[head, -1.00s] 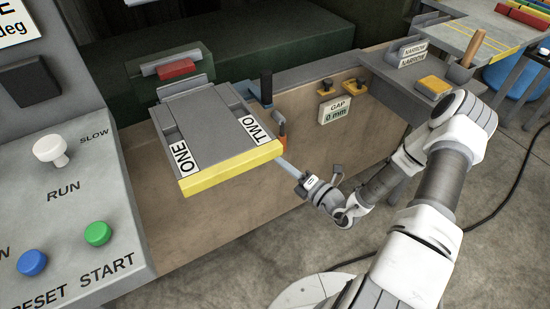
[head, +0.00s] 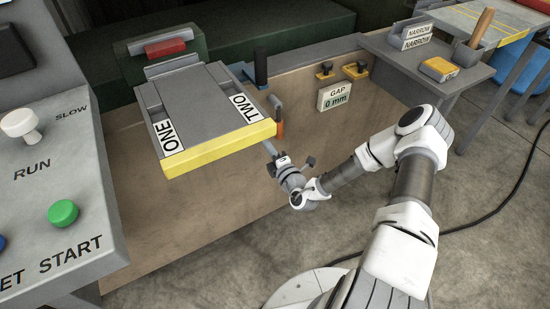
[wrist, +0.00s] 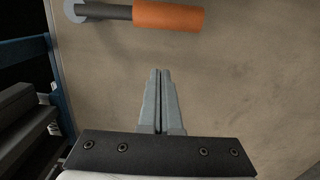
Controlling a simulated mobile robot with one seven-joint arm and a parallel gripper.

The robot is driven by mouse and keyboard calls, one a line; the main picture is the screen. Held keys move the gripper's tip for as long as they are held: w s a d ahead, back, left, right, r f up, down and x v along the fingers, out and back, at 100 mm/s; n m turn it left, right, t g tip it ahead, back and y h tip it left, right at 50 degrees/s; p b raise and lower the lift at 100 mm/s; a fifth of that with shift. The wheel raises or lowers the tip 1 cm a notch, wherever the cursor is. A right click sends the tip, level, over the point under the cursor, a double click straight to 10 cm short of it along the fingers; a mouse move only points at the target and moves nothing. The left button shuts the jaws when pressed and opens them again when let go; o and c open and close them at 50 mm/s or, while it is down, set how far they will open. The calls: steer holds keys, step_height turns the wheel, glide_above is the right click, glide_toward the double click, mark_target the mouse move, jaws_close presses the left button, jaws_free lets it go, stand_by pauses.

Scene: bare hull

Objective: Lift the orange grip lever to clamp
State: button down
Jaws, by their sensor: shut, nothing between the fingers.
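The orange grip lever (head: 280,128) is on the brown front panel, just right of the yellow-edged table, partly hidden in the head view. In the wrist view its orange grip (wrist: 168,15) lies level at the top, on a dark rod (wrist: 105,12) that runs left to a round grey pivot (wrist: 76,10). My gripper (wrist: 160,73) is shut and empty, its fingertips below the orange grip in the picture and apart from it. In the head view my gripper (head: 269,147) is just below the lever, by the table's right corner.
The grey table (head: 195,98) with a yellow front edge (head: 222,149) and ONE and TWO labels overhangs left of my gripper. A GAP 0 mm display (head: 335,95) and yellow-based knobs (head: 326,72) are to the right. A control panel (head: 45,190) stands at left.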

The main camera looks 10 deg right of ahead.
mark_target(278, 137)
steer(key=shift+w+d+r+b, duration=0.15)
steer(key=shift+w+d, duration=0.15)
steer(key=shift+d, duration=0.3)
steer(key=shift+w+d+f+b, duration=0.1)
steer(key=shift+w+d, duration=0.25)
steer(key=shift+d, duration=0.25)
steer(key=shift+w+d+r+b, duration=0.15)
steer(key=shift+w+d, duration=0.15)
steer(key=shift+d, duration=0.3)
steer(key=shift+d+f, duration=0.1)
steer(key=shift+d, duration=0.05)
steer(key=shift+d+n, duration=0.1)
steer(key=shift+n, duration=0.2)
